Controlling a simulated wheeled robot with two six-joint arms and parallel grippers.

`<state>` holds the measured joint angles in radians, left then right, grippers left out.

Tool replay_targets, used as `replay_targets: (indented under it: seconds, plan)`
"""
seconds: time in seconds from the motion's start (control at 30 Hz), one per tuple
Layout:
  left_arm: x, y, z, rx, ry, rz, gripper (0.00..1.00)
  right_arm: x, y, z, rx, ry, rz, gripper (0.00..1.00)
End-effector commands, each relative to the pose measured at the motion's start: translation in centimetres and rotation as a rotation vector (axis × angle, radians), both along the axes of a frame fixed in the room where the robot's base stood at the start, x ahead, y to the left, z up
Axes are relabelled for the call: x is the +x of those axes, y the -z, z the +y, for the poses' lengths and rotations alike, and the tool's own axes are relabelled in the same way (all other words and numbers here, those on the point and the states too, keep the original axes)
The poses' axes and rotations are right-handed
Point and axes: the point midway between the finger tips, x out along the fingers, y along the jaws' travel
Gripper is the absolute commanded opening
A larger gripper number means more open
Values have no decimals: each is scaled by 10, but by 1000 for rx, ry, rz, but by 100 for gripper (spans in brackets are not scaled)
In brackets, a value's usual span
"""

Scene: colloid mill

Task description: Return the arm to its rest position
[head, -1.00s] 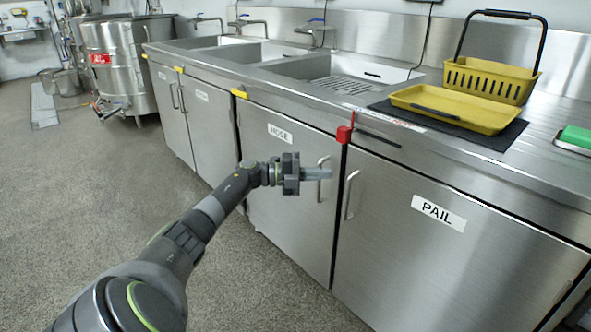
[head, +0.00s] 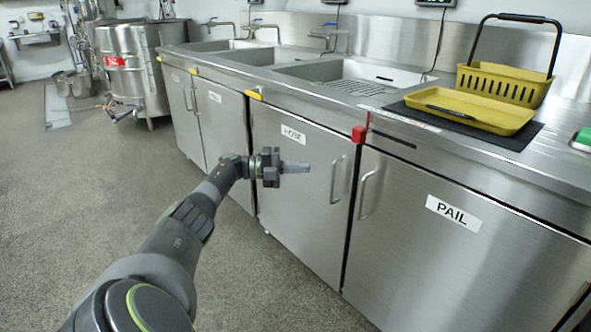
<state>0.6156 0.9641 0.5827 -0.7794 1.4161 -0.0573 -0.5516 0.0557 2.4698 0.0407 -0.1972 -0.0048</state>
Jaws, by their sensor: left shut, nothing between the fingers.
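My left gripper (head: 297,168) is shut and empty, with my left arm reaching in from the bottom left. Its fingers point right, in front of the steel cabinet door labelled HOSE (head: 293,134). The fingertips end to the left of that door's handle (head: 337,179), with a gap between them in the picture. The HOSE door and the door labelled PAIL (head: 453,212) both look closed. My right gripper does not show.
The steel counter (head: 560,155) runs along the right with sinks, a yellow tray (head: 470,112) on a dark mat and a yellow basket (head: 505,84). A red block (head: 359,134) sits on the counter's front edge. Open floor (head: 90,200) lies left; a steel vessel (head: 135,70) stands behind.

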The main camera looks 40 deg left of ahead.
Motion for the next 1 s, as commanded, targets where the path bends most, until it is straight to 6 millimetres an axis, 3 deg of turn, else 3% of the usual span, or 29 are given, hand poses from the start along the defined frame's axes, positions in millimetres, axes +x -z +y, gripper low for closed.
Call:
replay_targets:
  seconds: [0.3,0.7,0.87,1.0]
  plan:
    - [-2,0,11,-1,0,-1,0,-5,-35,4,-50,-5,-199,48]
    - [-2,2,10,-4,2,-1,0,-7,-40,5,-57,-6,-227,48]
    - [4,23,-20,-39,12,-12,0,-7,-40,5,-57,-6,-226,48]
    - [6,52,-72,-126,14,-28,0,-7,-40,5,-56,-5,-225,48]
